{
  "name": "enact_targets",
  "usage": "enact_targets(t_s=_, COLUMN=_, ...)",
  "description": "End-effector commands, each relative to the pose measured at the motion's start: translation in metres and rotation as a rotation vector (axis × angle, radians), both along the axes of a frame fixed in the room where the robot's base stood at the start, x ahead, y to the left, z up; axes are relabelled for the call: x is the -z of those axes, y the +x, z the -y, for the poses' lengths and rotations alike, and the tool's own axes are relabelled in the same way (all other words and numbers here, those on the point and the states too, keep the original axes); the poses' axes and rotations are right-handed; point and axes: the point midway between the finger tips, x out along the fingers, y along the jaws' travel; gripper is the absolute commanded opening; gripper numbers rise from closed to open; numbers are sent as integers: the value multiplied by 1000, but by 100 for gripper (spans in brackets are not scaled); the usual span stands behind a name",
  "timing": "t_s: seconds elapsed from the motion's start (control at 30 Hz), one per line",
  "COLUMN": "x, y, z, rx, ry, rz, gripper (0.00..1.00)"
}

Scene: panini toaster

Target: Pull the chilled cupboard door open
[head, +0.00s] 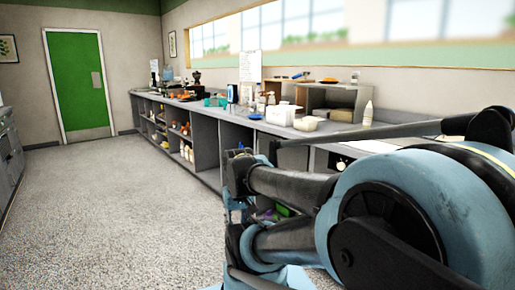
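My arm (390,215), light blue and dark grey, fills the lower right of the head view. Its far end reaches the front of the long grey counter unit. My gripper (238,200) seems to be at that end, small and dark, and its fingers cannot be made out. No door is clearly identifiable as the chilled cupboard door. The counter front beside my gripper is partly hidden by my arm. Grey cabinet fronts (11,150) also stand at the left edge.
The long counter (215,111) runs along the right wall, with open shelves below and bottles, boxes and tubs on top. A white bottle (368,114) stands near my arm. A green door (78,85) is at the back. The speckled floor (110,210) is clear.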

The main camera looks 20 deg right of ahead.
Motion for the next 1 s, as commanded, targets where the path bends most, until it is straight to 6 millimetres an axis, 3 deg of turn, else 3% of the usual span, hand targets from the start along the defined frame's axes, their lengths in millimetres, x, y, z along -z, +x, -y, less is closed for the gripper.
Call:
enact_targets(t_s=0.23, x=-6, y=-7, z=1, rx=-4, ry=-6, rz=12, gripper=32)
enact_targets(t_s=0.37, x=-16, y=6, z=8, rx=-33, ry=-40, rz=19, gripper=32)
enact_targets(t_s=0.67, x=-62, y=76, z=45, rx=-197, ry=-235, rz=37, gripper=32)
enact_targets(t_s=1.0, x=-108, y=174, z=88, rx=-397, ry=-479, rz=22, gripper=32)
